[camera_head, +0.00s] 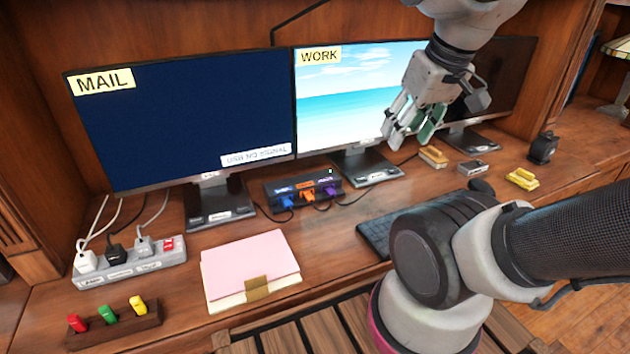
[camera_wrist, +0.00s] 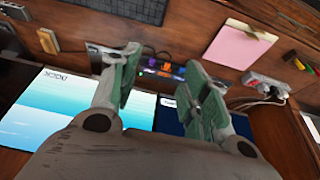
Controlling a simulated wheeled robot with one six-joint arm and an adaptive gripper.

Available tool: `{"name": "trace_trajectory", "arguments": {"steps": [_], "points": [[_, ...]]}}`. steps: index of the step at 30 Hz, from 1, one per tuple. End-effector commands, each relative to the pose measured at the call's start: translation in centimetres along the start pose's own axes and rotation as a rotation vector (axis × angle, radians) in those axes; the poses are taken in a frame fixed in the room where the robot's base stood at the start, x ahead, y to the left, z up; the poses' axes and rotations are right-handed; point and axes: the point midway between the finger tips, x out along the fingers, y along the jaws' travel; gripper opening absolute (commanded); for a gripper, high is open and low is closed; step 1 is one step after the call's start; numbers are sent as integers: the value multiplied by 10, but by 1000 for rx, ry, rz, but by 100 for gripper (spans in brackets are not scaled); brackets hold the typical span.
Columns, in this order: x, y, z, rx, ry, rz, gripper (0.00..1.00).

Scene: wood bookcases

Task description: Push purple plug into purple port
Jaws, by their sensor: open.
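A dark hub (camera_head: 276,188) with blue, orange and purple labels stands on the desk between the two front monitor stands. The purple plug (camera_head: 330,191) is at the hub's right end, in front of the purple label, beside the orange plug (camera_head: 308,196) and the blue plug (camera_head: 288,202). I cannot tell how deep the purple plug sits, and the purple port itself is hidden. My gripper (camera_head: 412,126) is open and empty, up in front of the WORK monitor, above and right of the hub. In the wrist view the hub shows small and blurred between the green-padded fingers (camera_wrist: 158,66).
MAIL monitor (camera_head: 180,120) and WORK monitor (camera_head: 340,90) stand behind the hub. A pink folder (camera_head: 250,262), a power strip (camera_head: 130,270) and a rack of coloured pieces (camera_head: 115,330) lie left. A keyboard (camera_head: 375,236) and small boxes lie right. Cables run beside the hub.

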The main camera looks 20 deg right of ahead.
Motion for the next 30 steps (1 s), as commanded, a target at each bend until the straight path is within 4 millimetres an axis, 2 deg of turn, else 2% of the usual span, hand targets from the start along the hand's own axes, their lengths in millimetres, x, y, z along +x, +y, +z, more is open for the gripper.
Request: {"name": "trace_trajectory", "arguments": {"steps": [6,10,14,17,23,30], "points": [[0,0,0,0,0,0,46],[4,0,0,-1,-21,0,22],[26,-1,1,-3,-126,-1,0],[52,-1,-2,-6,-246,-1,0],[118,-3,-20,-10,-430,0,0],[214,-5,-40,-11,-540,2,0]]}}
